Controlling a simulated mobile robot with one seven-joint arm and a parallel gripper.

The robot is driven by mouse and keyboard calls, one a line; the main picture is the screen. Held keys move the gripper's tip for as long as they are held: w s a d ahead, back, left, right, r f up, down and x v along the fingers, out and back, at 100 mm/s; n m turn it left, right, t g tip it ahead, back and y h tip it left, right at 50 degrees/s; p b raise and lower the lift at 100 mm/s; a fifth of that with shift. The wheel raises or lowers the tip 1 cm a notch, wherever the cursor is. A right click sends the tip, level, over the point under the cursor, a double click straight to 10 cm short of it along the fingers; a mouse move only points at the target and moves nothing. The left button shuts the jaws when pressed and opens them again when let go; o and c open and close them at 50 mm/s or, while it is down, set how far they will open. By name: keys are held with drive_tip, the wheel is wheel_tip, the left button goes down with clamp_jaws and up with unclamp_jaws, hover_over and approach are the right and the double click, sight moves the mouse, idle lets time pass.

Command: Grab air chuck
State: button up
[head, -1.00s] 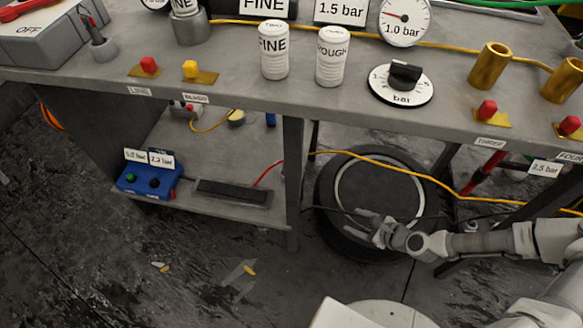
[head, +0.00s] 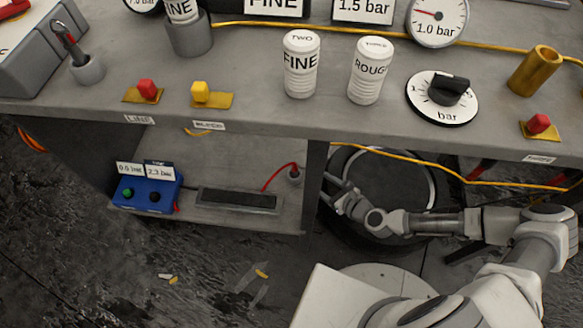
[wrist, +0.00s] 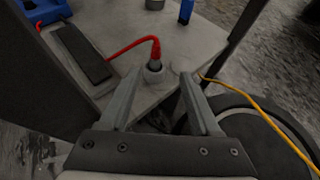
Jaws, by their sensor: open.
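A dark metal fitting on a red hose, which looks like the air chuck (wrist: 155,59), stands upright in a small grey holder on the lower shelf (wrist: 195,50). In the head view the air chuck (head: 294,171) shows just left of the bench's leg. My gripper (wrist: 158,80) is open and empty. In the wrist view the chuck is ahead, between and just beyond the fingertips. In the head view my gripper (head: 338,190) is right of the bench leg, below the tabletop, apart from the chuck.
The bench leg (head: 315,185) stands between my gripper and the chuck in the head view. A black foot pedal (head: 240,198) and a blue box (head: 148,190) are on the shelf.

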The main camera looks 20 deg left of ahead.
sight(295, 172)
drive_tip(key=b+x, duration=0.2)
drive_tip(key=x, duration=0.8)
drive_tip(key=shift+a+f+b, duration=0.2)
drive_tip(key=shift+a+b, duration=0.05)
drive_tip(key=shift+b, duration=0.15)
drive_tip(key=shift+s+a+b+x, duration=0.1)
drive_tip(key=shift+b+x, duration=0.4)
drive_tip(key=shift+x, duration=0.8)
drive_tip(key=shift+s+a+b+x, duration=0.1)
drive_tip(key=shift+b+x, duration=0.35)
drive_tip(key=shift+x, duration=0.85)
drive_tip(key=shift+w+a+r, duration=0.1)
drive_tip(key=shift+w+a, duration=0.2)
drive_tip(key=shift+a, duration=0.15)
clamp_jaws()
